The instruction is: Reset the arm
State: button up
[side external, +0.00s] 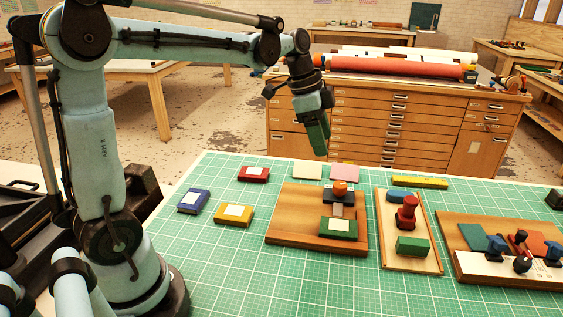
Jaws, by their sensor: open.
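My gripper (317,138) hangs in the air above the far edge of the green cutting mat (210,270), pointing down. It is open, with nothing clearly between its fingers, though the fingers overlap from this angle.
Blue (193,200), yellow (234,214) and red (253,173) boxes lie on the mat's left. A wooden tray (408,255) holds a red stamp (406,213) and a green block. Another board (470,225) with tools stands right. The mat's front left is free.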

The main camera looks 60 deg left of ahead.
jog(key=s+d+f+n+t+y, duration=0.1)
jog(key=s+d+f+n+t, duration=0.1)
jog(key=s+n, duration=0.2)
jog(key=s+d+f+n+t+y, duration=0.1)
jog(key=s+d+f+n+t, duration=0.1)
jog(key=s+n, duration=0.3)
jog(key=s, duration=0.4)
jog(key=shift+s+d+f+n, duration=0.25)
jog(key=shift+f+n, duration=0.05)
dwell(0.3)
